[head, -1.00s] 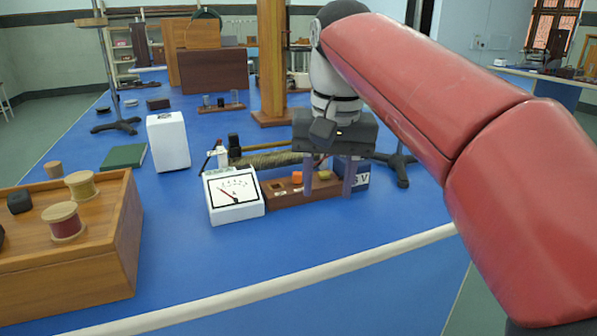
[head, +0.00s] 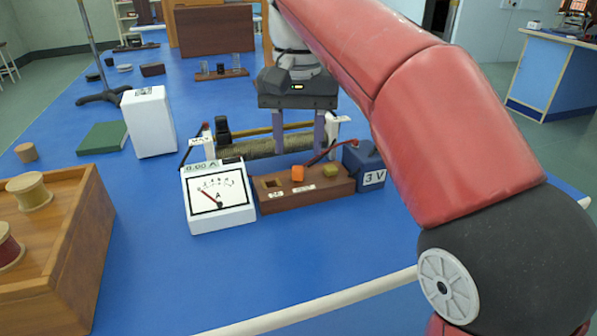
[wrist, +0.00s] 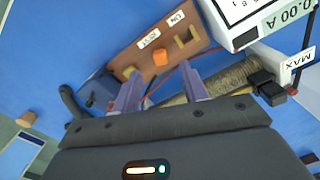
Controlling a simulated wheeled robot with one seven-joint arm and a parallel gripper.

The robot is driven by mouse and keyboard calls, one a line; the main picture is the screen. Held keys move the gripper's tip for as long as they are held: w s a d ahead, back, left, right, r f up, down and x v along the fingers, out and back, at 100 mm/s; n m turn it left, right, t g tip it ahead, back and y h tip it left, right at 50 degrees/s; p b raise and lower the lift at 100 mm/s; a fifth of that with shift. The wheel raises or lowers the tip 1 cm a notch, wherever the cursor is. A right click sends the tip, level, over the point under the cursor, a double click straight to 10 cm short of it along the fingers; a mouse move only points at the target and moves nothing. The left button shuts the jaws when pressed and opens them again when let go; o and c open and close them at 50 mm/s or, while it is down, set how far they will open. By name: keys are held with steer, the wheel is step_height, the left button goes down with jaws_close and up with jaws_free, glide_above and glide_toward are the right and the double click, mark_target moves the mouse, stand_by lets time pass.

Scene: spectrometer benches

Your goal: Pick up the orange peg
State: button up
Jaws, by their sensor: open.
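The orange peg (head: 297,173) stands in a brown wooden block (head: 268,207) near the block's middle, between an empty slot on the left and a yellowish peg (head: 331,171) on the right. The orange peg also shows in the wrist view (wrist: 160,57), beyond the fingertips and roughly between them. My gripper (head: 299,148) is open and empty, with its two purple-grey fingers apart, above and behind the block. It also shows in the wrist view (wrist: 157,82). The fingers do not touch the orange peg.
A white ammeter (head: 219,212) stands left of the block and a blue 3 V box (head: 364,166) right of it. A rheostat coil (head: 260,148) lies behind. Red wires (head: 321,154) run close by. A wooden box with spools (head: 85,225) is at left. The blue bench in front is clear.

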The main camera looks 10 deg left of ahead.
mark_target(298, 166)
step_height(298, 166, down, 5)
steer(key=shift+w+r+b, duration=0.1)
steer(key=shift+w+b, duration=0.05)
steer(key=shift+b, duration=0.45)
jaws_close()
